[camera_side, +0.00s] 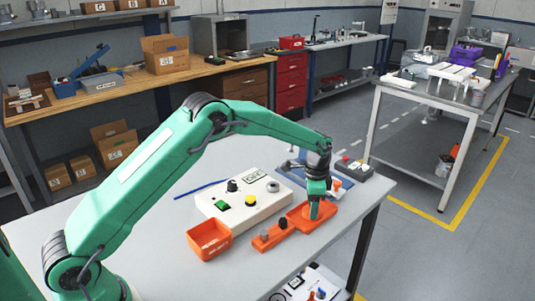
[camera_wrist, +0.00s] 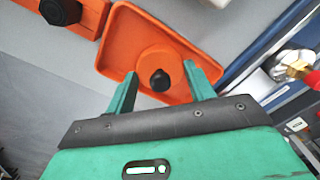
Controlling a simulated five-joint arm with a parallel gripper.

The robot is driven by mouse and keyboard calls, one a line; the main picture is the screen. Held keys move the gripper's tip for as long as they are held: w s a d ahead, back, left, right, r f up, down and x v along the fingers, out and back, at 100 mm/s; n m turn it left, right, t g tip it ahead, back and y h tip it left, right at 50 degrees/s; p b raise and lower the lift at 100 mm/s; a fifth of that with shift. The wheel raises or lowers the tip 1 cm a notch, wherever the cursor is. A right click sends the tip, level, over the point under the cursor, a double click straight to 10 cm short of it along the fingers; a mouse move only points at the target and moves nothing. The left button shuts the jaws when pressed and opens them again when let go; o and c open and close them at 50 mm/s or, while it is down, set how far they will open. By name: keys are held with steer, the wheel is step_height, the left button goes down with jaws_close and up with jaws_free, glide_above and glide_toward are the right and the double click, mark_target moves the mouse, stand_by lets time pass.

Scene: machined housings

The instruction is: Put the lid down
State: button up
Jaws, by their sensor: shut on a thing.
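An orange round lid (camera_wrist: 157,60) with a black knob shows between my fingers in the wrist view. My gripper (camera_wrist: 157,80) is shut on it. Below the lid lies an orange tray-like part (camera_wrist: 192,38) with a raised rim; I cannot tell whether the lid touches it. In the side view my gripper (camera_side: 314,211) points down over the right end of the orange part (camera_side: 297,225), and its fingers hide the lid there.
A white control box (camera_side: 240,203) with knobs and buttons stands behind the orange part. An open orange bin (camera_side: 209,240) is to the left. A dark box (camera_side: 353,168) with a red button is behind my gripper. The table's (camera_side: 170,262) front left area is clear.

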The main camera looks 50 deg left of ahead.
steer(key=o, duration=0.7)
step_height(320, 180, up, 12)
steer(key=shift+r, duration=0.15)
steer(key=shift+s, duration=0.1)
stand_by(0.7)
